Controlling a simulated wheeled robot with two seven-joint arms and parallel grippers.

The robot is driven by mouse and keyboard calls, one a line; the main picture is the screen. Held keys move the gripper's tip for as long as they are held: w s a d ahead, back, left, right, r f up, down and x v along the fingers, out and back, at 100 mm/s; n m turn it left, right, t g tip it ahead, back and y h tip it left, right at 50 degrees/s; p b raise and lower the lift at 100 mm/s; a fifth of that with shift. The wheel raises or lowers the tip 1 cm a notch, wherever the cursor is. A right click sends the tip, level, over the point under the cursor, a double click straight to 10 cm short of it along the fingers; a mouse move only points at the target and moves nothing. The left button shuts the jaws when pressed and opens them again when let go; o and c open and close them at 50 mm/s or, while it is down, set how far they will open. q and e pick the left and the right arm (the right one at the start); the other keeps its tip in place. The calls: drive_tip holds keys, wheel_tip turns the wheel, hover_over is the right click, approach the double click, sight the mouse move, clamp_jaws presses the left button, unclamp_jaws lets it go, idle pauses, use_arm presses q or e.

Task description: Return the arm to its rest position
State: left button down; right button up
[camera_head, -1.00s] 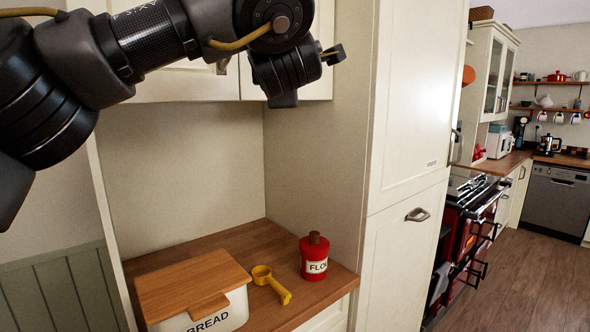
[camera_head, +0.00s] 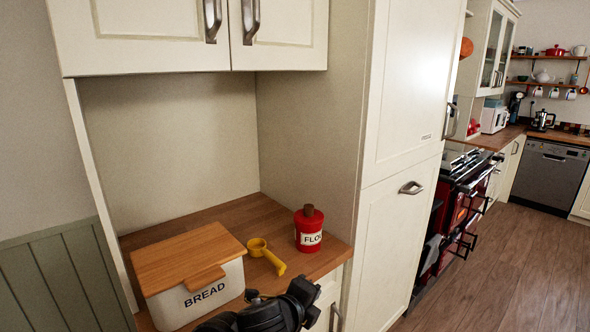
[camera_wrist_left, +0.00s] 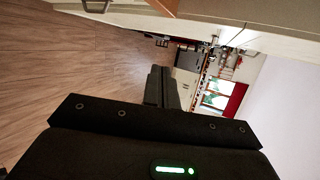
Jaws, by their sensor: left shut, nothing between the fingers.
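My left gripper (camera_wrist_left: 161,88) shows in the left wrist view. Its two dark fingers are together with nothing between them, pointing out over open room above the wooden floor. In the head view a black part of my arm shows at the bottom edge, in front of the counter and just right of the bread box; the fingers cannot be made out there. My right gripper is in neither view.
A white bread box (camera_head: 205,296) with a wooden lid, a yellow scoop (camera_head: 265,256) and a red flour canister (camera_head: 309,232) stand on the wooden counter (camera_head: 225,222). Cupboards (camera_head: 190,35) hang above. A tall cabinet (camera_head: 400,140) stands right. Floor (camera_head: 510,270) beyond is clear.

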use_arm(q)
drive_tip(key=s+a+f+n+g+y, duration=0.3)
drive_tip(key=s+a+f+n, duration=1.05)
drive_tip(key=f, duration=0.25)
drive_tip(key=s+a+f+n+g+y, duration=0.2)
drive_tip(key=s+a+f+n, duration=0.25)
drive_tip(key=s+a, duration=0.35)
drive_tip(key=s+a+f+n+g+y, duration=0.1)
drive_tip(key=s+a+f+n+g, duration=0.15)
drive_tip(key=s+a+n, duration=0.6)
drive_tip(key=s+d+f+m+g, duration=0.1)
drive_tip(key=s+f, duration=0.1)
drive_tip(key=f, duration=1.2)
drive_tip(key=s+d+f+m, duration=0.1)
drive_tip(key=s+f, duration=0.2)
drive_tip(key=f, duration=1.1)
drive_tip(key=s+a+f+g, duration=0.1)
drive_tip(key=s+a+f, duration=0.2)
drive_tip(key=s+f, duration=1.1)
drive_tip(key=shift+s+f, duration=0.15)
drive_tip(key=shift+s, duration=0.6)
drive_tip(key=shift+a+m, duration=0.1)
drive_tip(key=shift+m, duration=0.15)
